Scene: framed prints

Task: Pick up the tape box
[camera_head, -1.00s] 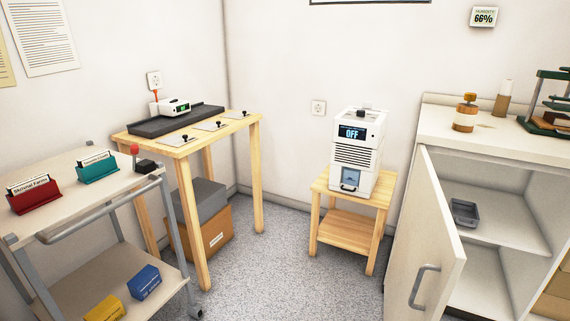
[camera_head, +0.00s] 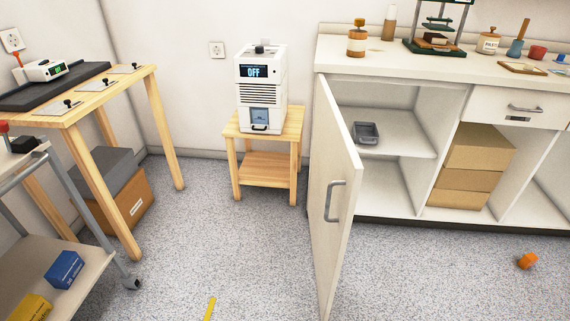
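I cannot tell which thing is the tape box, as no label is readable. A blue box (camera_head: 64,269) and a yellow box (camera_head: 30,308) lie on the cart's lower shelf at the lower left; the yellow one is cut by the picture's edge. A cardboard box (camera_head: 128,205) with a white label stands on the floor under the wooden table, with a grey box (camera_head: 101,172) on top. Several plain brown boxes (camera_head: 478,168) are stacked inside the cabinet. Neither of my grippers is in view.
The cabinet door (camera_head: 335,200) stands open into the room. The cart (camera_head: 90,262) and wooden table (camera_head: 139,82) line the left. A white device (camera_head: 261,90) stands on a small stool (camera_head: 268,168). An orange object (camera_head: 527,261) and a yellow strip (camera_head: 209,309) lie on the otherwise clear floor.

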